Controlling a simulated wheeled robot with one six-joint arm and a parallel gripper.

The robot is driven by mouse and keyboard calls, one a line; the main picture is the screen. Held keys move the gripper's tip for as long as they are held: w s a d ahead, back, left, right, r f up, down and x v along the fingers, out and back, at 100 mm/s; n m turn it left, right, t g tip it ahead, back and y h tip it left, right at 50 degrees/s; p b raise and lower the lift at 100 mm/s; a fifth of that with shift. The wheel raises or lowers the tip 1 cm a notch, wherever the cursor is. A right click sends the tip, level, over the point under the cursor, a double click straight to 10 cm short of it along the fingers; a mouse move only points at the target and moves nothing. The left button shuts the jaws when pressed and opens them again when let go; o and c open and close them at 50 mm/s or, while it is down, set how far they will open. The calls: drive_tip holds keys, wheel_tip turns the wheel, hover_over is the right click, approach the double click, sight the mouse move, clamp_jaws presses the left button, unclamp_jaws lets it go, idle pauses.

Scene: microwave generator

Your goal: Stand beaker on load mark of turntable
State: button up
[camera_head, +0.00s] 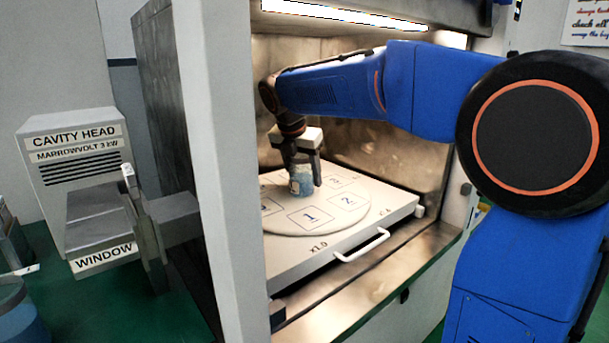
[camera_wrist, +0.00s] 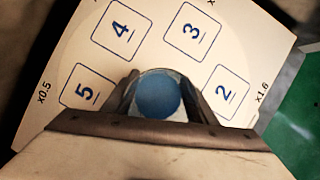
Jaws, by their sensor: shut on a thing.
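My gripper (camera_head: 303,178) reaches into the open cabinet from above and is shut on the beaker (camera_head: 300,181). The beaker is small and clear with blue contents, and it looks upright. In the wrist view the beaker (camera_wrist: 155,95) sits between the two fingers, its round blue top facing the camera. Below it is the pale round turntable (camera_head: 264,222) with numbered square marks. Marks 2, 3, 4 and 5 show around the beaker in the wrist view, and mark 1 (camera_head: 310,217) lies in front in the head view. I cannot tell whether the beaker touches the turntable.
The turntable sits on a light slab with a white handle (camera_head: 361,247) and printed labels such as x1.0. The cabinet's left wall post (camera_head: 221,170) stands close by. A grey unit labelled CAVITY HEAD (camera_head: 75,145) and a WINDOW part (camera_head: 105,257) are at left.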

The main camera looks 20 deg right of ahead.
drive_tip(key=shift+f, duration=0.15)
drive_tip(key=o, duration=1.2)
drive_tip(key=shift+o, duration=0.2)
drive_tip(key=v, duration=0.8)
drive_tip(key=shift+d, duration=0.1)
